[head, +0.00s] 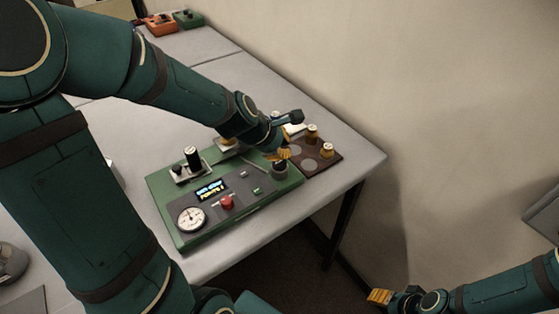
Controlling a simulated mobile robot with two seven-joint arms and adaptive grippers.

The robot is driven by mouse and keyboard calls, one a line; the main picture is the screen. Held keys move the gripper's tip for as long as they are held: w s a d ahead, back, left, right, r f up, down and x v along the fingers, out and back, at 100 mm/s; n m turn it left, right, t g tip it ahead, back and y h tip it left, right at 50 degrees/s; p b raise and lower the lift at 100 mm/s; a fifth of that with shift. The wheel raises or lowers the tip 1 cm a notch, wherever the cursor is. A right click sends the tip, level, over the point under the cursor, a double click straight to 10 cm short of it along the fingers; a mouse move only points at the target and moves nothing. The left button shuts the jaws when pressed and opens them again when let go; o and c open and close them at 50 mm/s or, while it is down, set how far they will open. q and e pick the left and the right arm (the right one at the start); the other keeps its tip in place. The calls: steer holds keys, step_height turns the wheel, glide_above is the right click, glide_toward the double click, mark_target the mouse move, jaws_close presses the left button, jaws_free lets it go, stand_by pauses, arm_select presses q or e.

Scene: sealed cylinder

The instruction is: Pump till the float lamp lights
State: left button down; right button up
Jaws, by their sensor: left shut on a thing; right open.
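A green pump unit (240,232) lies on the grey table. Its panel carries a lit display (210,189), a round white gauge (191,219) and a red knob (227,202). Small green markings (256,190) sit right of the display; I cannot tell whether any is a lit float lamp. My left gripper (281,155) is over the unit's far right corner, shut on a dark round part (280,168), mostly hidden beneath the fingers. My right gripper (380,296) is open and empty, low at the picture's bottom right, off the table.
A black-topped post (191,156) stands on a pale plate at the unit's back left. A brown tray (324,166) with several brass-coloured pieces sits to the right, near the table edge. Orange (160,25) and green (188,19) boxes stand far back. The wall is close behind.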

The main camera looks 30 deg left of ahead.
arm_select(q)
steer(key=shift+f, duration=0.1)
stand_by(0.6)
steer(key=shift+f+b, duration=0.35)
steer(key=shift+f, duration=0.05)
steer(key=shift+f+b, duration=0.85)
steer(key=shift+f, duration=0.05)
stand_by(1.0)
steer(key=shift+r, duration=0.15)
steer(key=shift+r+p, duration=1.25)
steer(key=shift+p, duration=0.15)
step_height(320, 180, up, 5)
steer(key=p, duration=0.5)
